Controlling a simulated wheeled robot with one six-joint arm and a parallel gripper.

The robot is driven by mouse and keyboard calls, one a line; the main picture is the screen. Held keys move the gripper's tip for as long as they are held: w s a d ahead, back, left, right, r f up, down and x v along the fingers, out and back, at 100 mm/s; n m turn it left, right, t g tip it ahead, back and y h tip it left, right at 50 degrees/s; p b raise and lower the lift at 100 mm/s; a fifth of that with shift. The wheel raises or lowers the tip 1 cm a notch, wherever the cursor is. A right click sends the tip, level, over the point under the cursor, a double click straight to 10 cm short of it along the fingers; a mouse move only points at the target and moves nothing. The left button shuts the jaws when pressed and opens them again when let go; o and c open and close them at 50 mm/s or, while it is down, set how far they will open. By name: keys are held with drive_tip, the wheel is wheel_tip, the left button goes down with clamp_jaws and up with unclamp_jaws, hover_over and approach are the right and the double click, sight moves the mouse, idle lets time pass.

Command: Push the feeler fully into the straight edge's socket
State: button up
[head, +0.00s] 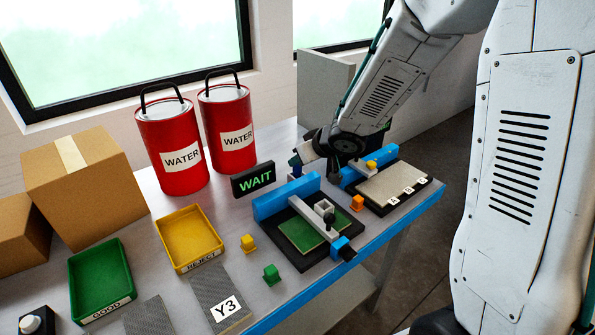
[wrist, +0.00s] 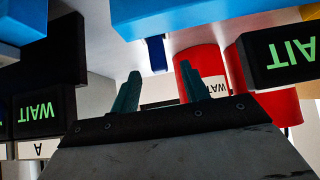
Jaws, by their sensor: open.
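The straight edge (head: 301,209) is a pale grey bar lying across a green plate on a black base. An open square socket (head: 324,206) stands on it. A dark knob (head: 330,220) sits beside the socket, and a blue block with a black end (head: 341,246) is at the bar's near end. I cannot tell for sure which part is the feeler. My gripper (wrist: 160,90) is open, with two teal fingers apart and nothing between them in the wrist view. In the head view it is behind the fixture, away from the socket.
A second fixture with a beige plate (head: 390,188) is to the right. A WAIT sign (head: 253,180), two red WATER cans (head: 180,158), a yellow REJECT tray (head: 190,238) and a green GOOD tray (head: 99,283) stand left. Small yellow, green and orange blocks sit around the fixtures.

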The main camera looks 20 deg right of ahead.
sight(297, 172)
drive_tip(key=x, duration=0.5)
drive_tip(key=shift+w+a+f, duration=0.1)
drive_tip(key=shift+w+f, duration=0.15)
drive_tip(key=shift+w, duration=0.05)
clamp_jaws()
